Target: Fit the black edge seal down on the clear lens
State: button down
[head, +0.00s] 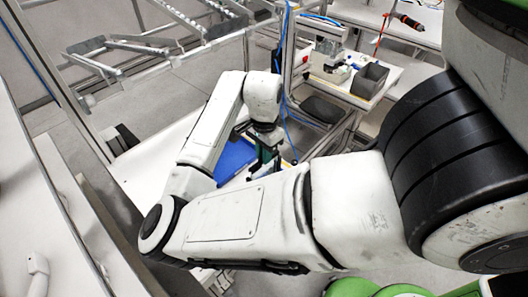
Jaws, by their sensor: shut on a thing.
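My gripper (264,160) is small and partly hidden at the end of my white arm, right of a blue tray or mat (235,157). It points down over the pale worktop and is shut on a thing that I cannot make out. I cannot pick out the black edge seal or the clear lens. My forearm covers much of the work area.
A grey bin (370,80) stands on a white side table at the upper right, behind my gripper. Metal frame posts and blue cables rise close behind my gripper. A sloped metal rack (150,45) stands at the upper left. A white bench (30,200) lies at the left.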

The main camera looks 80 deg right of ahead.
jog(key=shift+f+b, duration=0.5)
jog(key=shift+f, duration=0.3)
jog(key=c, duration=1)
grip_release()
jog(key=shift+c, duration=0.2)
jog(key=shift+r, duration=0.1)
notch_tip(320, 180, up, 11)
jog(key=shift+s+f, duration=0.1)
jog(key=shift+f, duration=0.1)
